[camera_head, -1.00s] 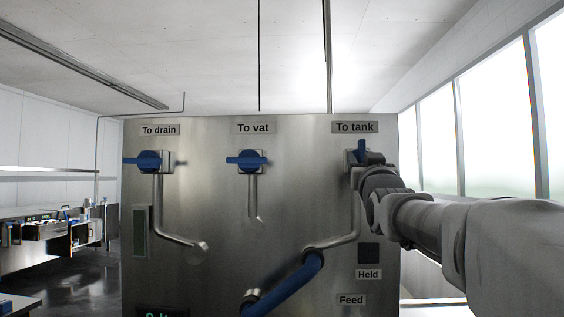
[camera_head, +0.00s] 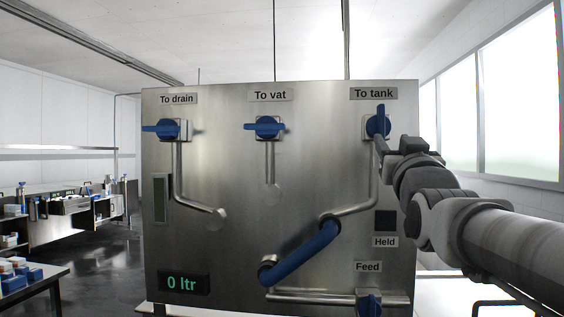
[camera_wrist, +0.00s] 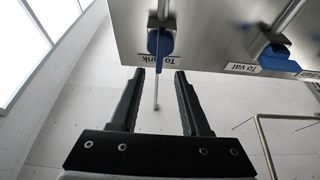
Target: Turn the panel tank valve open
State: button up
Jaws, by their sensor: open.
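The tank valve has a blue handle (camera_head: 378,121) under the "To tank" label (camera_head: 373,93), at the panel's upper right. Its handle stands upright, in line with the pipe below it. In the wrist view the same blue handle (camera_wrist: 160,42) lies just beyond the fingertips, roughly centred between them. My gripper (camera_wrist: 159,72) is open and empty, with a finger on either side of the gap. In the head view my gripper (camera_head: 384,145) is just below and right of the handle; its fingers are partly hard to make out there.
The drain valve (camera_head: 172,129) and vat valve (camera_head: 267,127) have sideways blue handles. A blue hose (camera_head: 300,255) joins pipe ends on the steel panel (camera_head: 230,240). A display (camera_head: 182,283) reads "0 ltr". A feed valve (camera_head: 369,303) sits low right. Worktables stand at left.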

jog(key=v, duration=0.6)
jog(key=shift+s, duration=0.25)
jog(key=s+a+f+n+g+y, duration=0.1)
jog(key=s+a+f+g, duration=0.2)
jog(key=f, duration=0.7)
jog(key=s+a+f+g+y, duration=0.2)
jog(key=f+g, duration=0.3)
jog(key=f, duration=0.4)
jog(key=s+a+f+n+g+y, duration=0.1)
jog(key=s+a+f+g, duration=0.2)
jog(key=f, duration=0.7)
jog(key=s+f+g, duration=0.6)
jog(key=s+f, duration=0.3)
notch_tip(320, 180, up, 13)
jog(key=p, duration=1.2)
jog(key=shift+w+a+n+y, duration=0.2)
jog(key=shift+n+y, duration=0.1)
